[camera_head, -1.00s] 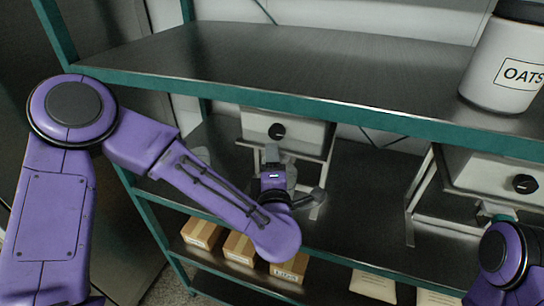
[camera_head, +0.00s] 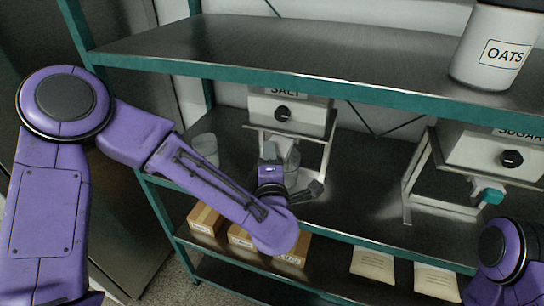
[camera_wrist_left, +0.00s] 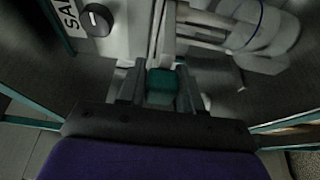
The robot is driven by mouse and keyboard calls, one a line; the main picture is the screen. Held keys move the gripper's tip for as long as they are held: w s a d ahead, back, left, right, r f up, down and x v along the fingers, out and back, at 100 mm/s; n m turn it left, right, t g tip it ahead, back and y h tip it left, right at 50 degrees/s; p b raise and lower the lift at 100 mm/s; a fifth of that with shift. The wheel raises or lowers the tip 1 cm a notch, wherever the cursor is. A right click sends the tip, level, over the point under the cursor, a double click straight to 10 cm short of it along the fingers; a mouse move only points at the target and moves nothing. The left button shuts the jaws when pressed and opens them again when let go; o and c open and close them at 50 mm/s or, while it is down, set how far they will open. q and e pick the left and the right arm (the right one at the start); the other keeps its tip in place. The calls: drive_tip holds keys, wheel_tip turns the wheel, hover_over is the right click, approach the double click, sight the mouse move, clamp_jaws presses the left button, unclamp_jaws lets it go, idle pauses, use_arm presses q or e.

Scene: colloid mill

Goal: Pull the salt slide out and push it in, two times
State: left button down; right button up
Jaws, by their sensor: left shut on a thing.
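The salt dispenser (camera_head: 288,112) is a pale box with a black knob, on a stand on the middle shelf. Its label also shows in the left wrist view (camera_wrist_left: 68,22). The salt slide (camera_wrist_left: 161,86) has a teal end, which sits between my left gripper's fingers in the left wrist view. My left gripper (camera_head: 272,150) is shut on it, below the salt box; in the head view the hand hides the slide. My right arm shows at the lower right edge of the head view, and its gripper is out of frame.
The sugar dispenser (camera_head: 497,153) stands to the right, with its own teal-ended slide (camera_head: 493,196). A clear cup (camera_head: 206,150) stands left of the salt stand. An oats container (camera_head: 493,47) is on the top shelf. Boxes (camera_head: 205,219) and packets (camera_head: 372,265) lie on the lower shelf.

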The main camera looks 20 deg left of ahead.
use_arm(q)
drive_tip(key=shift+w+f, duration=0.15)
drive_tip(key=shift+w, duration=0.35)
drive_tip(key=c, duration=0.8)
unclamp_jaws()
drive_tip(key=shift+c, duration=0.2)
drive_tip(key=shift+s, duration=0.2)
use_arm(e)
drive_tip(key=shift+w+a, duration=0.1)
drive_tip(key=shift+w, duration=0.25)
use_arm(q)
drive_tip(key=shift+s+d, duration=0.25)
drive_tip(key=b+v, duration=0.4)
drive_tip(key=v, duration=0.6)
drive_tip(key=shift+a, duration=0.2)
use_arm(e)
wheel_tip(320, 180, down, 4)
